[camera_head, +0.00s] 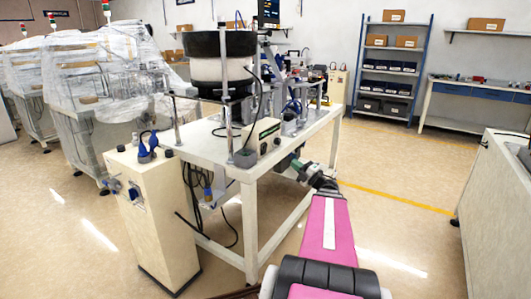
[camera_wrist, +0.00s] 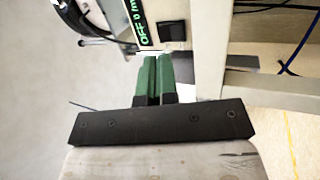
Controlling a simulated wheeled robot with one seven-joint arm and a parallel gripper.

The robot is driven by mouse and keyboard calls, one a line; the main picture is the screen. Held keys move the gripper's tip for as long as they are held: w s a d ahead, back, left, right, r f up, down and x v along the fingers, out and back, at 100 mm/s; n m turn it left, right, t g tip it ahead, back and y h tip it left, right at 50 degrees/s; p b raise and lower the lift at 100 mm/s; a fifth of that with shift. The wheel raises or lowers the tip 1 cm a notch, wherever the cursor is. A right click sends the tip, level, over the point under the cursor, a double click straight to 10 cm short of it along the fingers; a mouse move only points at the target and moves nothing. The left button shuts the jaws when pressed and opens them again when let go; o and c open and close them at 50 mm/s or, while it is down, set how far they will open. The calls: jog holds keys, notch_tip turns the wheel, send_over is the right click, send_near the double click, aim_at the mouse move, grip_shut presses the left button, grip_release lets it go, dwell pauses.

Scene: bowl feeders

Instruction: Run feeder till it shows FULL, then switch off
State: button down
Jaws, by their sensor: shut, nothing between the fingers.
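The bowl feeder (camera_head: 222,70), a black-and-white drum, stands on a white table (camera_head: 215,148). Its pale control box (camera_head: 262,138) sits at the table's front right corner. In the wrist view the box shows a green-lit display (camera_wrist: 140,22), turned sideways, reading "OFF 0/m" with its end cut off. A black square switch (camera_wrist: 173,32) is beside the display. My gripper (camera_head: 292,162) is in front of the box at its lower right. Its green fingers (camera_wrist: 157,62) are shut and empty, pointing at the box just below the switch; contact cannot be told.
A pale cabinet (camera_head: 153,215) with blue connectors stands left of the table. Cables (camera_head: 215,210) hang under the table. Wrapped machines (camera_head: 95,80) stand at the left. A blue shelf rack (camera_head: 392,65) and a workbench (camera_head: 480,92) are behind.

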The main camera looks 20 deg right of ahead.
aim_at(266, 146)
jog(key=shift+s+a+n+g+y, duration=0.2)
jog(key=shift+s+n+g+y, duration=0.25)
jog(key=shift+s+n+y, duration=0.2)
jog(key=shift+s+a+n+g+y, duration=0.2)
jog(key=shift+s+n+g+y, duration=0.25)
jog(key=shift+s+n+y, duration=0.15)
jog(key=shift+w, duration=0.1)
jog(key=x, duration=1.4)
jog(key=shift+r, duration=0.15)
jog(key=shift+a+r, duration=0.1)
jog(key=shift+r, duration=0.1)
